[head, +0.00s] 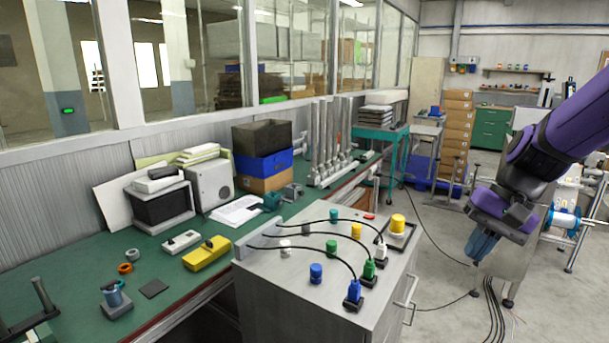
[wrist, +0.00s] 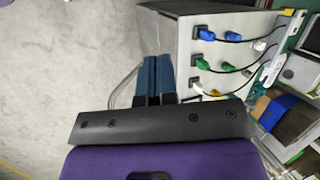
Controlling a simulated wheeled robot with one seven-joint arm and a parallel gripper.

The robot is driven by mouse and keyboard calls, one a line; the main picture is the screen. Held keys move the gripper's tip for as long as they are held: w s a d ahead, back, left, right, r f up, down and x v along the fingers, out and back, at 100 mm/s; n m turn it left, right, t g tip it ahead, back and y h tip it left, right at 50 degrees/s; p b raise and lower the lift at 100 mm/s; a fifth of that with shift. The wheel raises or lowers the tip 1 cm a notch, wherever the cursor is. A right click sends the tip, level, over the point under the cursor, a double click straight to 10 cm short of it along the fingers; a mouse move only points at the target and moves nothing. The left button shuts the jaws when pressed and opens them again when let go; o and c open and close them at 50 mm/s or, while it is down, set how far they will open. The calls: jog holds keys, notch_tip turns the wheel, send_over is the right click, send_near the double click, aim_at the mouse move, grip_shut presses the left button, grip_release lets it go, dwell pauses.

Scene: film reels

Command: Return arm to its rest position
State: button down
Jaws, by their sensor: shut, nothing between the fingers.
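My gripper (head: 481,246) hangs at the right in the head view, its blue fingers pointing down over the floor. It is to the right of the grey cabinet (head: 290,300) and apart from it. In the wrist view my gripper (wrist: 157,60) has its two blue fingers side by side and closed, with nothing held. My purple and black arm reaches in from the upper right of the head view.
On the cabinet top stand a blue plug (head: 354,292), a green plug (head: 369,268), a yellow knob (head: 398,224) and black cables. A green workbench (head: 80,260) runs along the left wall. Open floor (head: 445,300) lies below my gripper. A metal frame with a reel (head: 564,220) stands at the right.

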jog(key=s+r+n+t+h, duration=0.2)
jog(key=s+r+t, duration=0.1)
jog(key=s+r, duration=0.2)
jog(key=s+d+r+n+t+h, duration=0.1)
jog(key=s+r, duration=0.3)
jog(key=s, duration=0.5)
jog(key=shift+s+r+n+t+h, duration=0.15)
jog(key=shift+r+n+t+h, duration=0.2)
jog(key=shift+n+t+h, duration=0.5)
